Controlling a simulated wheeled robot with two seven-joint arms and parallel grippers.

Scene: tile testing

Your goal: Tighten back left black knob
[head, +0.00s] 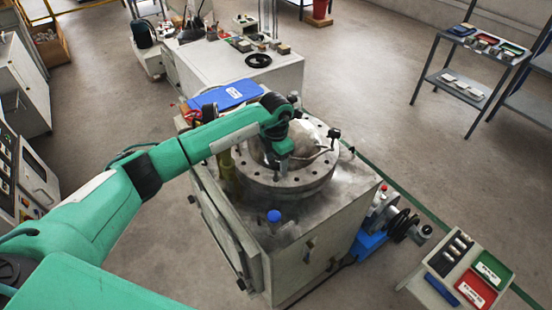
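The grey machine (312,240) stands in the middle, with a round metal flange (310,183) with bolt holes on its top. A black knob (334,133) shows at the flange's back right, on a thin bent rod. My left arm reaches in from the left across the machine, covering the flange's back left, so I cannot make out a black knob there. My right gripper is not in view.
A blue ball-shaped knob (274,215) stands at the machine's front. A blue binder (226,95) lies behind my forearm. A white cabinet (240,68) stands behind. A small stand with coloured trays (476,288) is at lower right. Open floor lies to the right.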

